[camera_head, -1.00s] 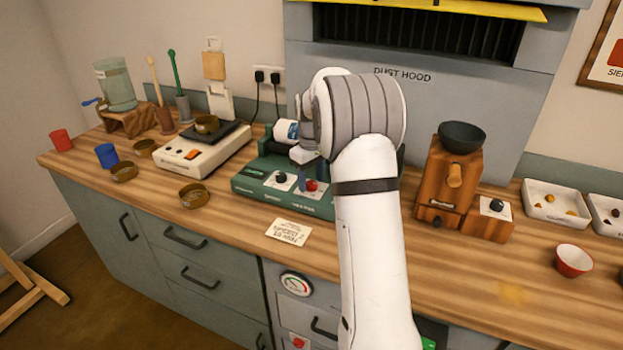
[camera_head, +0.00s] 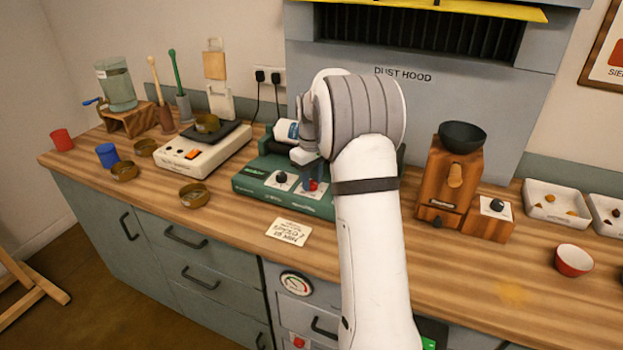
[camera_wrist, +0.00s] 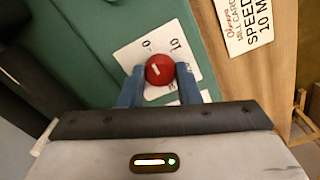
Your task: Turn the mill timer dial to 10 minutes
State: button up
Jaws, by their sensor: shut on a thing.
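The green mill (camera_head: 250,187) stands on the bench under the dust hood, with a black knob (camera_head: 281,177) and a red dial (camera_head: 312,186) on its front panel. In the wrist view the red dial (camera_wrist: 160,70) sits between the blue fingertips of my gripper (camera_wrist: 159,76), which is shut on it. The dial's short white mark points to the upper left in that view. The white plate (camera_wrist: 133,55) around it shows "0" and "10"; its lower part is partly hidden by the fingers. In the head view my gripper (camera_head: 313,178) partly covers the dial.
A white card (camera_head: 289,231) lies in front of the mill; the wrist view shows "SPEED" and "10 M" on the card (camera_wrist: 245,22). A cream scale (camera_head: 192,160) is to the left and a wooden grinder (camera_head: 449,180) to the right. The front bench strip is mostly clear.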

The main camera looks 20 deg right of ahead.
aim_at(312, 182)
jog(key=m+p, duration=0.1)
jog(key=m, duration=0.4)
jog(key=shift+r+m, duration=0.1)
jog(key=shift+m, duration=0.3)
jog(key=m, duration=0.5)
jog(key=shift+m+p, duration=0.3)
jog(key=shift+m, duration=0.1)
jog(key=o, duration=1)
jog(key=shift+c, duration=0.2)
jog(key=shift+r, duration=3.85)
